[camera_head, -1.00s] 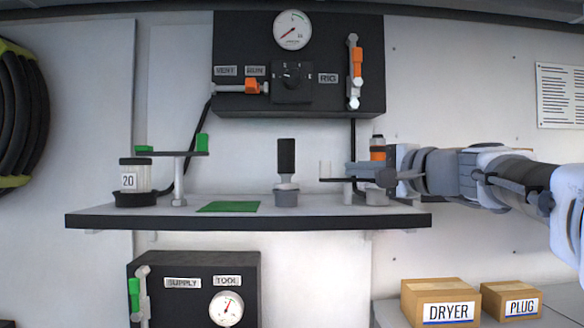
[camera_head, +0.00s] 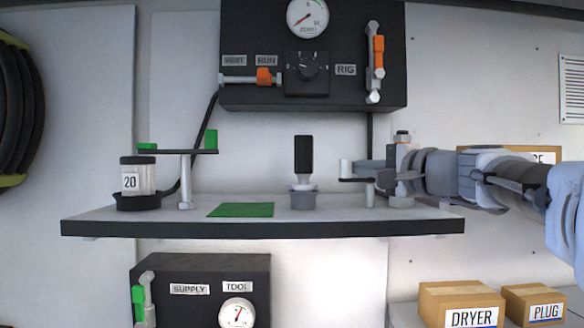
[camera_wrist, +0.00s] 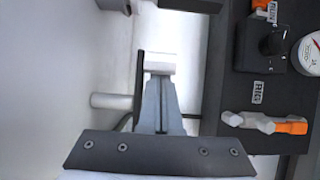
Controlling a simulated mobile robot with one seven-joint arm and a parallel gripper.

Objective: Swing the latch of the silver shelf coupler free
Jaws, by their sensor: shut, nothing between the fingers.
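The silver shelf coupler stands at the right end of the shelf, on a grey post (camera_head: 370,195). Its latch is a dark flat bar (camera_head: 356,180) with a white upright tab (camera_head: 346,168) at its left end. In the wrist view the bar (camera_wrist: 138,82) runs beside my fingers and the tab (camera_wrist: 160,63) sits at their tips. My gripper (camera_head: 360,166) is shut and empty, just right of the tab and above the bar; it also shows in the wrist view (camera_wrist: 160,80). I cannot tell whether the tips touch the tab. My gripper partly hides the coupler's right side.
A black upright handle (camera_head: 303,155) in a grey base stands to the left on the shelf (camera_head: 275,225). The black RIG panel (camera_head: 340,95) is above.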

